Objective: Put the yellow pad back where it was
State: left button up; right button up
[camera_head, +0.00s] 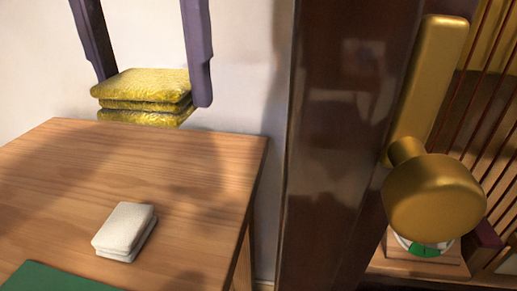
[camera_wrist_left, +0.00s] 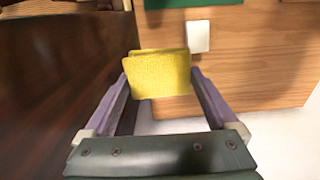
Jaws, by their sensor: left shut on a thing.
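The yellow pad (camera_head: 141,84) is textured and looks layered, with folds or layers stacked at its front edge. My left gripper (camera_head: 152,88) is shut on it, one purple finger on each side, and holds it up by the back edge of the wooden table. In the left wrist view the yellow pad (camera_wrist_left: 160,76) sits between the fingertips of my left gripper (camera_wrist_left: 159,82), in front of the table edge. My right gripper is not in view.
The wooden table (camera_head: 190,165) bears a small white pad (camera_head: 124,227) and a green mat (camera_head: 60,279) at its front. A dark glossy upright panel (camera_head: 335,150) stands right of the table. Beyond it are a large brass-coloured knob (camera_head: 435,200) and several red strings.

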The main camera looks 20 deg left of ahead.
pick_arm(q)
jog(key=b, duration=0.2)
send_over(193, 247)
notch_tip(193, 247, down, 16)
jog(key=shift+r, duration=0.1)
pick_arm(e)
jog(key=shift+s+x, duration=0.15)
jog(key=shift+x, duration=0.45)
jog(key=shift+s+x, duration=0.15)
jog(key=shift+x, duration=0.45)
pick_arm(q)
jog(key=shift+f+b, duration=0.45)
jog(key=shift+f, duration=1.5)
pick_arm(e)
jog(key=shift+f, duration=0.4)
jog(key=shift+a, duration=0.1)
pick_arm(q)
jog(key=shift+f, duration=0.1)
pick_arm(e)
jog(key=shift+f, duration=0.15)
pick_arm(q)
jog(key=shift+f, duration=0.1)
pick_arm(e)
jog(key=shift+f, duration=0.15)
pick_arm(q)
jog(key=o, duration=0.8)
jog(key=shift+o, duration=0.2)
